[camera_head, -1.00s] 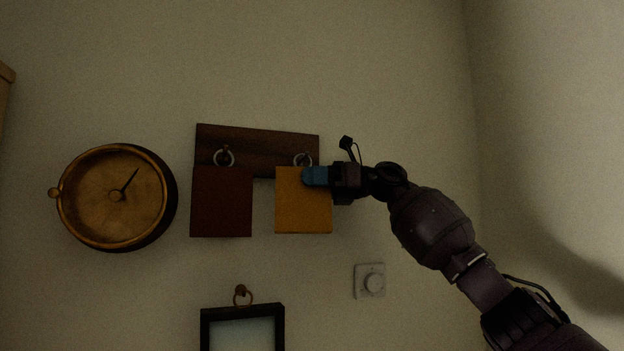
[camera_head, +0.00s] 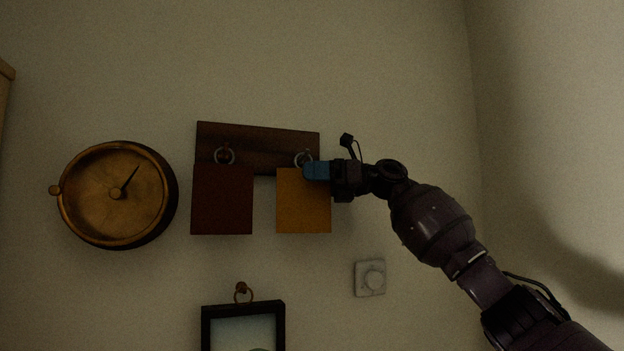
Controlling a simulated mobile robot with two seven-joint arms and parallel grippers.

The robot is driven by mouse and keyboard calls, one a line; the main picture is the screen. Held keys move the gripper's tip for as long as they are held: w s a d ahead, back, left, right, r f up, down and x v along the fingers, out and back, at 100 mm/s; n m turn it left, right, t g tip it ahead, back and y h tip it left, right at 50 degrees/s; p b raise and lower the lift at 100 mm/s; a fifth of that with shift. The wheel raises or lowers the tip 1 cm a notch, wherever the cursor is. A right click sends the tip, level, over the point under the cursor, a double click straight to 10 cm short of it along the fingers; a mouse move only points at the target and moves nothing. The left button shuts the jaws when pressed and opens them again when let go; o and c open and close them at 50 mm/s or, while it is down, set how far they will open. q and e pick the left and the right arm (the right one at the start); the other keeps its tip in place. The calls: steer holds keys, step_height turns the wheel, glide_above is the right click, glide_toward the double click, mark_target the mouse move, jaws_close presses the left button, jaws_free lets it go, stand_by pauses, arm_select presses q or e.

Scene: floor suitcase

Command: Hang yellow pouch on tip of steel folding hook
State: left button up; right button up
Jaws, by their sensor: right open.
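The yellow pouch (camera_head: 302,206) hangs flat below the right part of a dark wooden board on the wall. A ring (camera_head: 303,158) shows at its top edge, at a hook on the board. The hook itself is small and dark, and I cannot tell its tip from the ring. My right gripper (camera_head: 317,171) comes in from the right, with its blue fingertips at the pouch's upper right corner, beside the ring. It is open. The fingers cover that corner, so I cannot tell whether they touch it. My left gripper is not in view.
A dark red pouch (camera_head: 222,200) hangs by a ring from the board (camera_head: 258,145), left of the yellow one. A round brass clock (camera_head: 115,195) is at the left. The wall above is clear.

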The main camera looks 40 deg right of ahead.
steer(key=b+v, duration=0.1)
steer(key=v, duration=1)
steer(key=shift+w, duration=0.1)
